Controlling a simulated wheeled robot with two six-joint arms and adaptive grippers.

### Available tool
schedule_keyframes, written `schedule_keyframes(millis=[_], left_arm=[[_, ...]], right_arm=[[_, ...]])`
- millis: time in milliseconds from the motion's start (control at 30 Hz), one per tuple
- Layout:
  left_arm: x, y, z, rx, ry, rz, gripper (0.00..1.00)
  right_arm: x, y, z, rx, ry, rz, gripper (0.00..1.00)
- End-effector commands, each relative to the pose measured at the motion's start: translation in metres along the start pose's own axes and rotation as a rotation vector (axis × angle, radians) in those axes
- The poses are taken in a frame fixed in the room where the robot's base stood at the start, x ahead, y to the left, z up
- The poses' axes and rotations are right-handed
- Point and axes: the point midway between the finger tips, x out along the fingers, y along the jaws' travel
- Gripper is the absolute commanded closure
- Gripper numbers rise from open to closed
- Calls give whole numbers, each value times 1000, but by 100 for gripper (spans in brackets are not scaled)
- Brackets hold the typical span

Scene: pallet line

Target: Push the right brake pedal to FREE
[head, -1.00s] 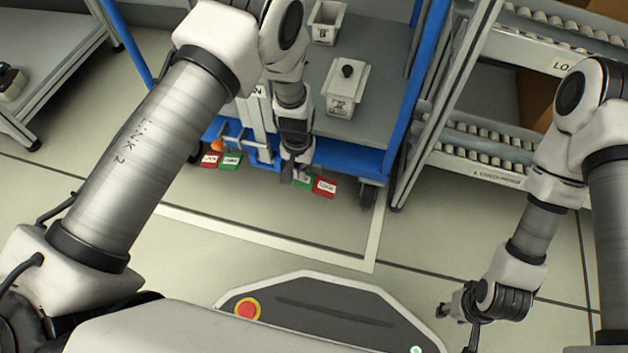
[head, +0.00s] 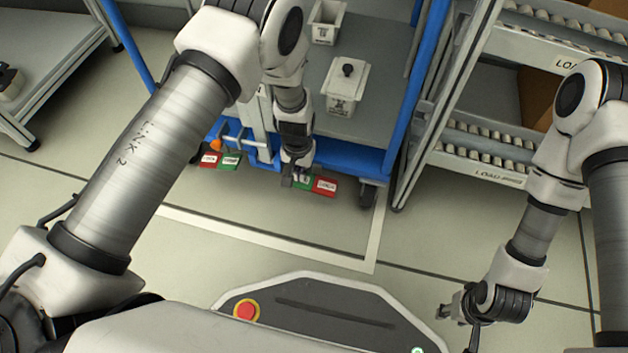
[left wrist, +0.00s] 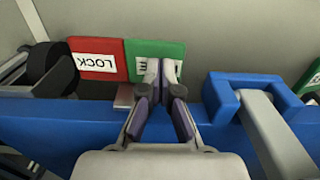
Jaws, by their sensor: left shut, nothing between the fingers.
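The right brake pedal shows at the lower edge of the blue cart as a green half (head: 302,182) and a red half (head: 324,187). In the left wrist view the red half (left wrist: 98,60) reads LOCK, and the green half (left wrist: 140,50) has its label mostly hidden behind my fingers. My left gripper (head: 291,178) is shut and empty. Its fingertips (left wrist: 161,72) overlap the green half; I cannot tell whether they touch it. My right gripper (head: 444,310) hangs over the floor at the lower right, away from the pedal; its finger opening is unclear.
A second red and green pedal pair (head: 219,160) sits left on the cart (head: 375,130). A caster wheel (head: 368,195) stands right of the right pedal. A lidded grey bin (head: 345,90) is on the cart deck. A roller rack (head: 480,155) stands at right. Floor in front is clear.

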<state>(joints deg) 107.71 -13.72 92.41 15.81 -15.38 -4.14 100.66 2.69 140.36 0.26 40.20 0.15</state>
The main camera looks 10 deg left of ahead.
Motion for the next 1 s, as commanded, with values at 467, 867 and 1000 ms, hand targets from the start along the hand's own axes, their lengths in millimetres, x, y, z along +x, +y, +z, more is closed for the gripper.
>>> schedule_keyframes(millis=[467, 867, 1000], left_arm=[[8, 0, 0, 0, 0, 0, 100], [-11, 0, 0, 0, 0, 0, 100], [-23, 0, 0, 0, 0, 0, 100]], right_arm=[[4, 0, 0, 0, 0, 0, 60], [-15, 0, -2, -3, 7, 1, 60], [-28, 0, 0, -1, -1, 0, 60]])
